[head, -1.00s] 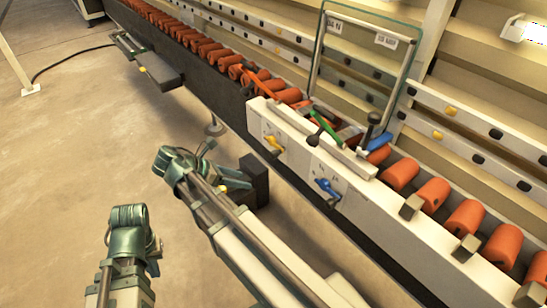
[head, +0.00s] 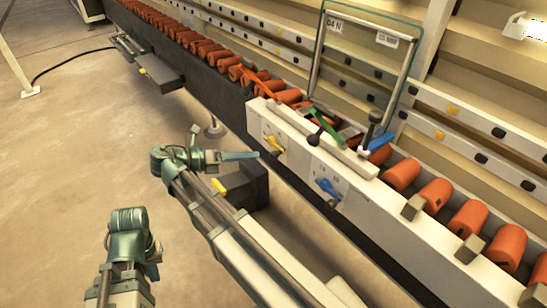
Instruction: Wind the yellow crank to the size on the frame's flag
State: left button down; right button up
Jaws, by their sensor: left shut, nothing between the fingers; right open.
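The yellow crank (head: 273,143) sits on the pale front panel of the washer, beside a small dial too fine to read. A tall frame with a green top edge (head: 370,22) stands behind it. Its left flag (head: 335,24) seems to read "64 N"; its right flag (head: 387,40) is too small to read. My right gripper (head: 240,156) points right towards the yellow crank, its tip a little short of it in the picture and apart from it. The gap between its fingers is hard to see. My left gripper (head: 154,256) is low at the left, shut and empty, mostly hidden.
A blue crank (head: 327,187) is on the same panel, lower right. Black-knobbed levers (head: 314,139) and a green handle (head: 326,127) stand above. Orange rollers (head: 402,173) line the conveyor. A dark box (head: 250,185) is below my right gripper.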

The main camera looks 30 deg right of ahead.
aim_at(270, 155)
jog(key=b+x, duration=0.2)
jog(key=x, duration=0.7)
grip_shut()
